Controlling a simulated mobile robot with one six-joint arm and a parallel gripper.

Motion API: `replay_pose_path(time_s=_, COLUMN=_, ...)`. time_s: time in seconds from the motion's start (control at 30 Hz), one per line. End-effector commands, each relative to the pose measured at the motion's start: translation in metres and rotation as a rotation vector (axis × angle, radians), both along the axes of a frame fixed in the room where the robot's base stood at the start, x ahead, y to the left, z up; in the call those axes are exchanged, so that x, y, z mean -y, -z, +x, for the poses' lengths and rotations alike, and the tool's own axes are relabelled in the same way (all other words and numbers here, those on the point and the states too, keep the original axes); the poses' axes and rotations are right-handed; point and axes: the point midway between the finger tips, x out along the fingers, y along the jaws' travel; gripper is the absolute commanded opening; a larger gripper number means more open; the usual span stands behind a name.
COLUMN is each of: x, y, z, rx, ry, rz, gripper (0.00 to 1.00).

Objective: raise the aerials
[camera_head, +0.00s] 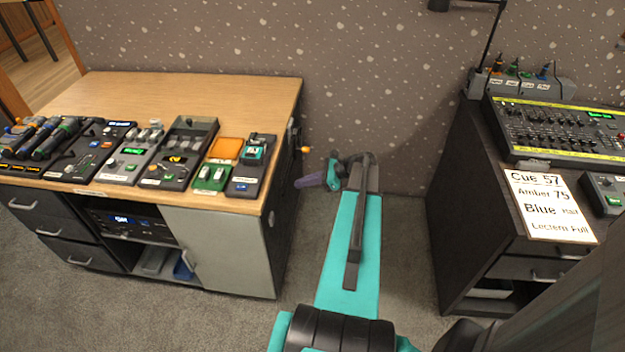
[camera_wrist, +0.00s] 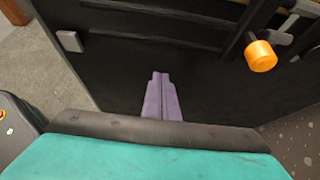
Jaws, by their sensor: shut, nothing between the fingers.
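My gripper (camera_head: 312,180) is at the right end of the wooden bench, low beside its dark side. Its purple fingers (camera_wrist: 160,80) are shut with nothing between them, pointing at a black panel (camera_wrist: 110,65) in the wrist view. An orange knob (camera_wrist: 261,56) on a short dark stem stands out from this panel, to the right of the fingers and apart from them. The knob also shows at the bench's right edge in the head view (camera_head: 305,149). I cannot make out any part that is clearly an aerial.
The wooden bench (camera_head: 190,90) holds several control boxes along its front. A dark desk (camera_head: 470,210) stands right, with a fader console (camera_head: 560,125) and a cue card (camera_head: 548,205). Grey metal parts (camera_wrist: 290,25) lie beyond the knob. Carpet between the furniture is clear.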

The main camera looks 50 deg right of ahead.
Motion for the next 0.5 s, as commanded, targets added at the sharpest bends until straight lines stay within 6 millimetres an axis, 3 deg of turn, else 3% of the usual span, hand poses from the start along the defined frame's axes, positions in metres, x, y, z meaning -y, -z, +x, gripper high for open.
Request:
replay_pose_path(time_s=0.1, x=-0.008, y=0.007, z=0.013, rx=0.0, ry=-0.002, rz=0.001, gripper=0.0)
replay_pose_path(time_s=0.2, x=-0.009, y=-0.011, z=0.013, rx=0.002, ry=-0.001, rz=-0.002, gripper=0.0)
replay_pose_path(time_s=0.5, x=-0.01, y=-0.032, z=0.016, rx=0.0, ry=0.001, rz=0.0, gripper=0.0)
